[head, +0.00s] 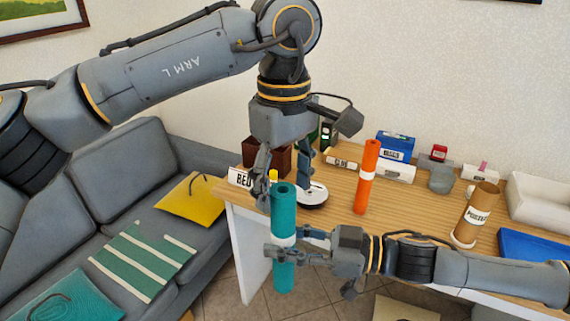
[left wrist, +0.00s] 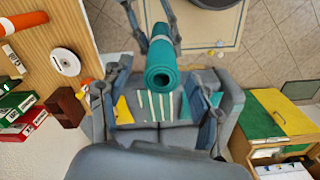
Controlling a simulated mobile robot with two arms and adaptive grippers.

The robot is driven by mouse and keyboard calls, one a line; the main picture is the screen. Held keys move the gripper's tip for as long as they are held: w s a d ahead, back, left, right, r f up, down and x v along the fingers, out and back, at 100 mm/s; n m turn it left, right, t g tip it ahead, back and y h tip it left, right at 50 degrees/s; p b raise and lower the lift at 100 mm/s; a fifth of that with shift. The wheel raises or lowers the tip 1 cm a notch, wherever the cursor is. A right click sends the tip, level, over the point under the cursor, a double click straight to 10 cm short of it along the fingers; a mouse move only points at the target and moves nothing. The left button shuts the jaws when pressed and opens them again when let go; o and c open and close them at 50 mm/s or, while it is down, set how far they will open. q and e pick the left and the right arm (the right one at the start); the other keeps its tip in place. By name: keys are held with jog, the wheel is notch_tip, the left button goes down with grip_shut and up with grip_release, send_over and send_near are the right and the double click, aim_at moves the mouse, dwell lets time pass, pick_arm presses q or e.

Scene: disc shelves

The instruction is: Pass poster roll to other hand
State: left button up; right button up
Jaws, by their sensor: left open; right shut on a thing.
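The teal poster roll (head: 284,211) with a white band stands upright in the air in front of the desk. My right gripper (head: 284,249) is shut around its lower part, at and below the band. My left gripper (head: 284,184) is open, pointing down just above the roll's top end, with a finger on either side. In the left wrist view the roll's round end (left wrist: 160,77) faces the camera and lies between the two spread fingers. I cannot tell whether they touch it.
An orange roll (head: 366,178) stands on the desk (head: 335,205), near a brown tube holder (head: 476,213), boxes and a white disc (head: 313,195). A grey sofa (head: 80,210) with cushions is at left. The floor (head: 305,290) below the roll is clear.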

aim_at(284, 223)
pick_arm(q)
notch_tip(284, 223, down, 8)
dwell(0.4)
jog(key=c, duration=1.2)
jog(key=shift+c, duration=0.2)
pick_arm(e)
jog(key=o, duration=1.2)
